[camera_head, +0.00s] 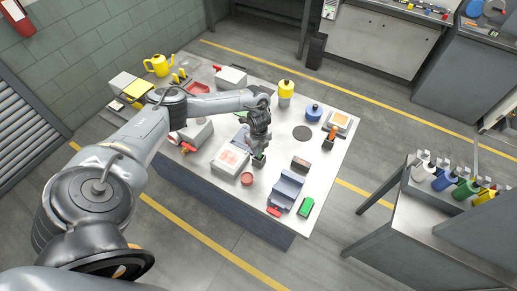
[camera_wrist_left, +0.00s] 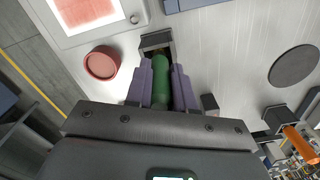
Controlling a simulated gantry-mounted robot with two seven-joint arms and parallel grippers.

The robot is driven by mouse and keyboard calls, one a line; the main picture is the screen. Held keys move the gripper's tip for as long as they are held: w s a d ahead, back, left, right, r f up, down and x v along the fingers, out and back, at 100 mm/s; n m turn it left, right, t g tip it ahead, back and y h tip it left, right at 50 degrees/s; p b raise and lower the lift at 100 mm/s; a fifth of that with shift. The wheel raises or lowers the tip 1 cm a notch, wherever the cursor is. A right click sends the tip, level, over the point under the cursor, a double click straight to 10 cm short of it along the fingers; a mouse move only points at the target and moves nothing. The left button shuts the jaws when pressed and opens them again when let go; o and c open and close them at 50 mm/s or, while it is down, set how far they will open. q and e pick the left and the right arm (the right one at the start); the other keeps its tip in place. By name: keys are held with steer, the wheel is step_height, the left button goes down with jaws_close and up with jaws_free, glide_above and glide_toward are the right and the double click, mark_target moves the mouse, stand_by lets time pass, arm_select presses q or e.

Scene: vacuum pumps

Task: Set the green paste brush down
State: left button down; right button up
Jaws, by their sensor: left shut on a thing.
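My left gripper (camera_head: 259,157) is over the middle of the steel table, between a white tray with a red pad and the table's bare centre. In the left wrist view its purple fingers (camera_wrist_left: 160,80) are shut on the green handle of the paste brush (camera_wrist_left: 160,88). The brush points down at a small dark square holder (camera_wrist_left: 156,42). Its lower end is at the holder's opening; I cannot tell how deep it sits. In the head view the gripper mostly hides the brush. My right gripper is not in view.
A red round tub (camera_head: 247,179) and the red-pad tray (camera_head: 230,158) are close by. An orange-handled brush (camera_head: 332,134) stands in a dark holder on the right. A blue-grey cradle (camera_head: 286,188) is near the front edge. Bare steel surrounds a dark disc (camera_head: 302,133).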

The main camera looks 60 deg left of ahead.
arm_select(q)
steer(key=shift+f, duration=0.3)
steer(key=c, duration=0.9)
jaws_free()
steer(key=shift+r, duration=0.1)
step_height(320, 180, up, 9)
steer(key=shift+r+b, duration=0.1)
steer(key=shift+b, duration=0.2)
steer(key=shift+r, duration=0.75)
steer(key=shift+c, duration=0.2)
